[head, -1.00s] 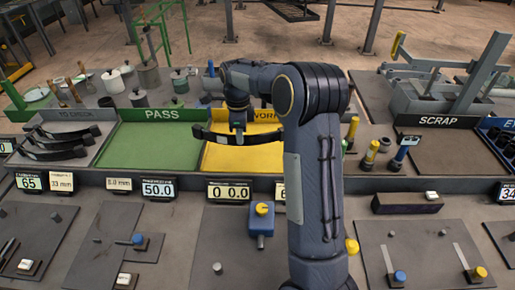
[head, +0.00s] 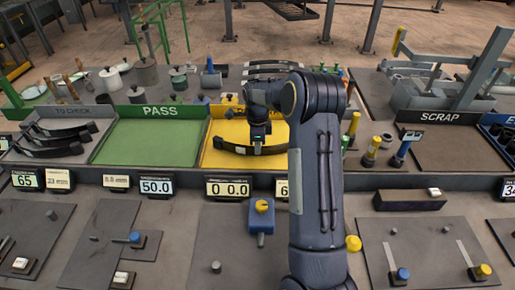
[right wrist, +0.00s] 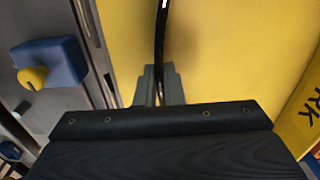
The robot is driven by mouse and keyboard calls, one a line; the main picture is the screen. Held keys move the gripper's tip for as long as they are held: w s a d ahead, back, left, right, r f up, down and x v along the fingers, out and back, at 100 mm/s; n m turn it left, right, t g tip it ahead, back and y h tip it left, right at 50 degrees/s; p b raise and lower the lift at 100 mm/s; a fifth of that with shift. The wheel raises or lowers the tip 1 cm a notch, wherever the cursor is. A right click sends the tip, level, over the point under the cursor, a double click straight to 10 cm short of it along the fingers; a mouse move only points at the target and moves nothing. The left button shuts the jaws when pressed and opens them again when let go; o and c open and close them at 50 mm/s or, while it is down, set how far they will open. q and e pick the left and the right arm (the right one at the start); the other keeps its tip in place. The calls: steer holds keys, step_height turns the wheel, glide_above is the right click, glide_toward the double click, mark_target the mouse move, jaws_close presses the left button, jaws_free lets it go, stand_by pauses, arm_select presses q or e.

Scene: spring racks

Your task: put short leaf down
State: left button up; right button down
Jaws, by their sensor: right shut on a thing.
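The short leaf (head: 232,147) is a dark, slightly curved strip low over the yellow work tray (head: 218,128). I cannot tell whether it touches the tray floor. My right gripper (head: 258,146) points down and is shut on the leaf near its middle. In the right wrist view the leaf (right wrist: 161,40) runs up from between the fingers (right wrist: 159,90), seen edge-on against the yellow. My arm hides part of the tray's right side. My left gripper is in neither view.
The green PASS tray (head: 150,152) is empty. Several dark leaves (head: 60,146) lie in the TO CHECK tray at the left. The SCRAP tray (head: 455,150) is empty at the right. A blue box with a yellow knob (head: 262,212) stands in front of the yellow tray.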

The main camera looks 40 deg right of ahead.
steer(key=shift+r, duration=0.2)
steer(key=shift+f, duration=0.1)
steer(key=c, duration=1.9)
jaws_free()
steer(key=shift+f, duration=0.1)
steer(key=shift+c, duration=0.2)
steer(key=o, duration=0.4)
